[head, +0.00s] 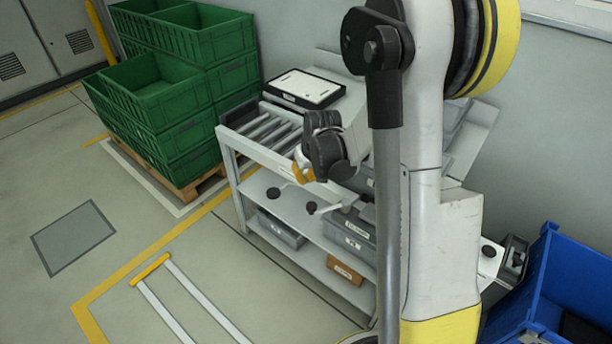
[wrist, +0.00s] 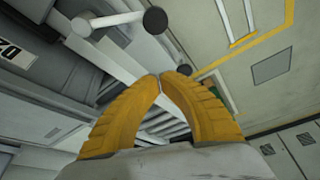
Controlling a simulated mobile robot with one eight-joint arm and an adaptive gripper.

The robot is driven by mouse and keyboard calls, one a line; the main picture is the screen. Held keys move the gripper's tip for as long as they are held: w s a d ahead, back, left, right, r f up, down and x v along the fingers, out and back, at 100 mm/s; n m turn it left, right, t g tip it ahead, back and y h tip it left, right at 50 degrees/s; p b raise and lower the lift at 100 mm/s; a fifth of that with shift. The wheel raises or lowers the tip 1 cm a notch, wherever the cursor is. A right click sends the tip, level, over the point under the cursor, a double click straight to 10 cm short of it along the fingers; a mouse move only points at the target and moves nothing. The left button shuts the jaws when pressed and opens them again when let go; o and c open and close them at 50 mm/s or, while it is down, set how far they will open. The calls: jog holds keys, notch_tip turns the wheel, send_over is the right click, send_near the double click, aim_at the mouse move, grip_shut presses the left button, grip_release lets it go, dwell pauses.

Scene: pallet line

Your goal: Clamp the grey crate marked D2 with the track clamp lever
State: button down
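My gripper (head: 302,168) has yellow fingers and is in front of the shelf rack, just below its roller top. In the wrist view the fingertips (wrist: 160,76) meet with nothing visible between them. A white lever with a black round knob (wrist: 155,19) lies just beyond the fingertips, apart from them. In the head view two black knobs (head: 311,208) on pale bars show below my gripper. A grey crate (wrist: 42,42) with a white label reading D2, turned over, is at the wrist view's left edge. My arm hides part of the rack in the head view.
The rack's lower shelf holds grey bins (head: 281,229) and a brown box (head: 347,270). A black tray with a white sheet (head: 303,88) lies on top. Green crates (head: 160,95) stand on a pallet at left. A blue bin (head: 570,275) is at right. The left floor is open.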

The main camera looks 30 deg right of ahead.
aim_at(329, 208)
jog(key=f, duration=0.1)
jog(key=s+f+b, duration=0.1)
jog(key=f, duration=0.1)
jog(key=s+f+b, duration=0.1)
jog(key=shift+s+a+f, duration=0.2)
jog(key=shift+f, duration=0.05)
jog(key=shift+s, duration=0.1)
dwell(0.3)
jog(key=shift+s+a+n, duration=0.15)
jog(key=shift+s+n, duration=0.1)
jog(key=shift+n, duration=0.15)
